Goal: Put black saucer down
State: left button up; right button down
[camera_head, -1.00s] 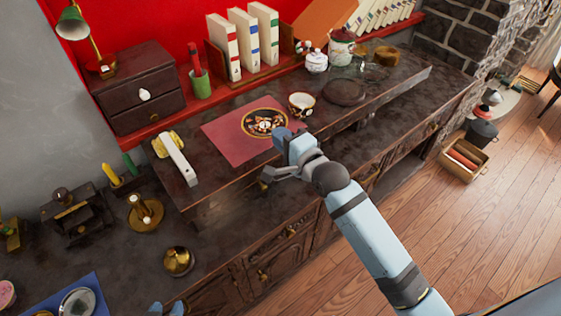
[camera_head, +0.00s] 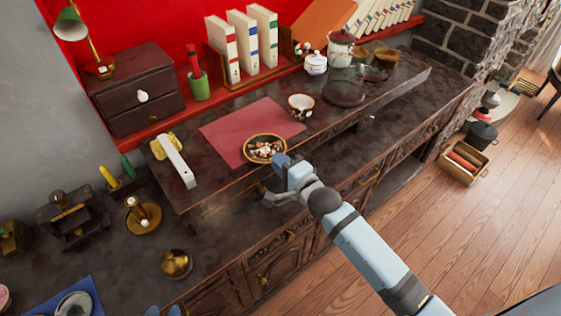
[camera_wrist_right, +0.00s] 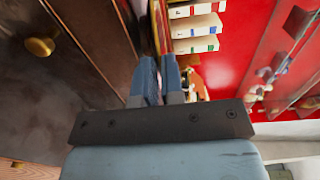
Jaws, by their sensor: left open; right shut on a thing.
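The black saucer (camera_head: 265,149), with a gold rim and a patterned middle, shows in the head view over the front edge of the red mat (camera_head: 243,125). My right gripper (camera_head: 279,163) is shut on its near right rim. Whether the saucer touches the mat or hangs just above it, I cannot tell. In the right wrist view the fingers (camera_wrist_right: 158,78) are close together, with the saucer seen nearly edge-on beyond them. My left gripper (camera_head: 163,311) barely shows at the bottom edge of the head view; it is open.
A patterned cup (camera_head: 301,107) stands at the mat's right corner. A dark round plate (camera_head: 344,93) and white jar (camera_head: 316,63) stand further right. A white-handled object (camera_head: 178,163) lies left of the mat. Most of the mat is bare.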

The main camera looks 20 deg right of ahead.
jog(key=shift+f, duration=0.2)
jog(key=c, duration=1.6)
grip_release()
jog(key=shift+c, duration=0.2)
jog(key=o, duration=0.4)
